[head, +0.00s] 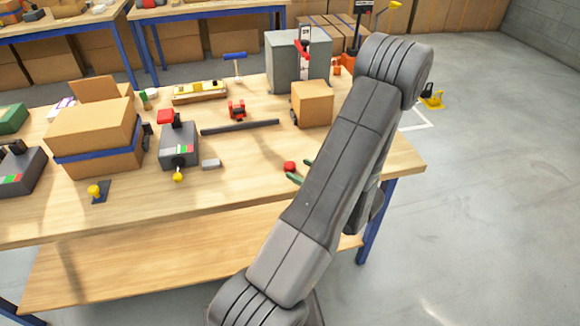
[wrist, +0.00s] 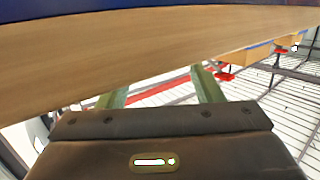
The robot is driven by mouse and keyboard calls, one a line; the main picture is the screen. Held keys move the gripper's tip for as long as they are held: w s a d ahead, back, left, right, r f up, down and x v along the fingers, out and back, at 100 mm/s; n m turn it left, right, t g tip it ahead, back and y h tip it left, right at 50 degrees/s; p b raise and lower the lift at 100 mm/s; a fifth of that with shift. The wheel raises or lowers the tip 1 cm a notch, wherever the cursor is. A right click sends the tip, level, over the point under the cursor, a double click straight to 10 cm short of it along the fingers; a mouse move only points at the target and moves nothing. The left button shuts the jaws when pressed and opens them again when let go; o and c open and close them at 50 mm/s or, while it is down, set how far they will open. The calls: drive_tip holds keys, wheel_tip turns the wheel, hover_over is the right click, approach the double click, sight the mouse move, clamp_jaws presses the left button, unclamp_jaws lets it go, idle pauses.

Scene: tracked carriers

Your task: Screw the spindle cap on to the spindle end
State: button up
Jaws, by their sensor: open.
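My gripper (head: 300,171) is open over the right end of the workbench (head: 240,190), and my arm hides most of it. A small red round piece (head: 289,166) shows just left of its greenish fingertips; I cannot tell if it touches them. In the wrist view the two green fingers of my gripper (wrist: 162,88) stand apart with nothing held between them. I cannot tell for sure which thing is the spindle cap. A grey device (head: 179,146) with a yellow knob (head: 178,175) in front stands left of centre; I cannot clearly make out a spindle end.
A dark bar (head: 240,127), a small grey block (head: 210,164) and a cardboard box (head: 312,104) lie around the bench middle. The front bench surface is mostly clear.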

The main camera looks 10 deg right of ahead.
sight(294, 168)
drive_tip(key=shift+p+x, duration=0.3)
drive_tip(key=shift+x, duration=2.25)
drive_tip(key=shift+s+f, duration=0.1)
drive_tip(key=c, duration=1.1)
